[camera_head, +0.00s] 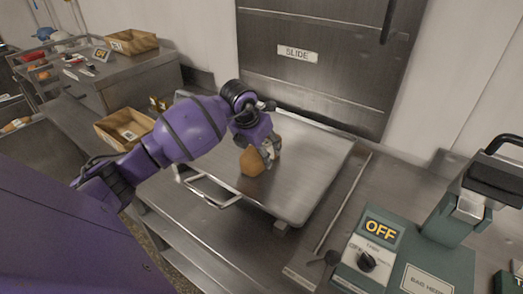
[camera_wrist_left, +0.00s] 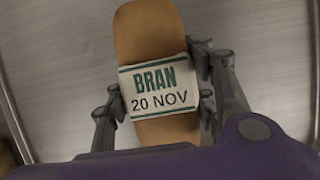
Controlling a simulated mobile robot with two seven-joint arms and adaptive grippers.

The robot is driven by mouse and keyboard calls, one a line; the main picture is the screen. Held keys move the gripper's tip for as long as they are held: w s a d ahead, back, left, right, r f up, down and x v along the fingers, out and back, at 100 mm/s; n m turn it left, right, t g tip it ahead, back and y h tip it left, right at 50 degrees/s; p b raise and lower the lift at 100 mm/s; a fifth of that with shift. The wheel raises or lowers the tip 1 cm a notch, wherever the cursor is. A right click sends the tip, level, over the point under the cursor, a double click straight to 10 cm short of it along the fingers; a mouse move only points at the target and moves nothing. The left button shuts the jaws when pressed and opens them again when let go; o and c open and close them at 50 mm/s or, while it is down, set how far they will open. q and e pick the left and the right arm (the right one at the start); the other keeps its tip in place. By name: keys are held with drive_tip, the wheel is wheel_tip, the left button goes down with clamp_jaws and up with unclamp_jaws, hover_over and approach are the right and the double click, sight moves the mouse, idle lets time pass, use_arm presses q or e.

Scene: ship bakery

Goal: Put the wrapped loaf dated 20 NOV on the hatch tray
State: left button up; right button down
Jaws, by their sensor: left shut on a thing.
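The loaf (camera_head: 252,161) is in my left gripper (camera_head: 268,150), low over the hatch tray or resting on it; I cannot tell which. In the left wrist view the loaf (camera_wrist_left: 150,40) is brown with a white band reading BRAN 20 NOV. The left gripper's fingers (camera_wrist_left: 158,98) are on both sides of this band, shut on the loaf. The metal hatch tray (camera_head: 315,165) has a raised rim and a wire handle at its front left, and lies before the shut door marked SLIDE. My right gripper is not in view.
A green sealer box (camera_head: 425,280) with a switch marked OFF stands at the right. A brown basket (camera_head: 112,128) is on the counter at the left. Another basket (camera_head: 131,41) sits on a metal cabinet farther back. The rest of the tray is bare.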

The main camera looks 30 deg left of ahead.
use_arm(q)
drive_tip(key=shift+f, duration=0.15)
drive_tip(key=o, duration=1.3)
drive_tip(key=shift+s+r, duration=0.1)
drive_tip(key=shift+r, duration=0.4)
drive_tip(key=v, duration=1.1)
drive_tip(key=shift+s+r, duration=0.1)
drive_tip(key=shift+r, duration=0.05)
